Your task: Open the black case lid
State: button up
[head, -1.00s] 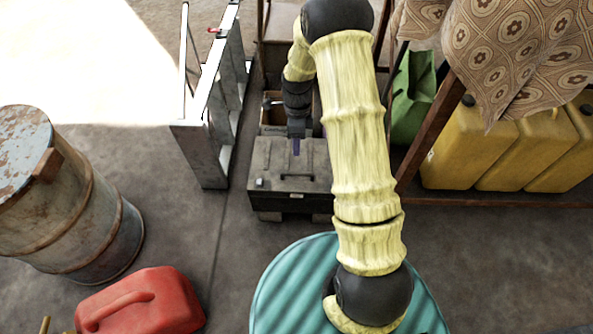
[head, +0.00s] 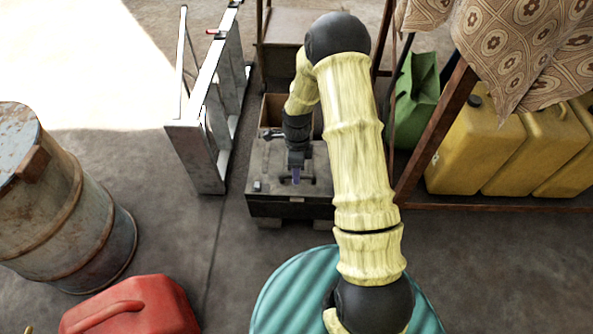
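The black case (head: 262,207) sits low on the floor between the metal ladder-like frame and the wooden rack, raised on small supports. Its lid (head: 268,168) looks shut, with a small latch-like piece at its front left. My gripper (head: 296,178) hangs over the middle of the lid, pointing down, with purple fingertips close above or touching the lid; I cannot tell which. The fingers are too small to show whether they are open or shut. My arm hides the right part of the case.
A metal frame (head: 205,130) stands close on the left. An open cardboard box (head: 272,110) is behind the case. A green can (head: 415,100) and yellow cans (head: 475,150) stand right. A rusty barrel (head: 75,220), a red can (head: 135,310) and a teal drum top (head: 290,290) are nearer.

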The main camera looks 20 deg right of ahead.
grip_shut()
jog(key=shift+w+r, duration=0.1)
jog(key=shift+r, duration=0.1)
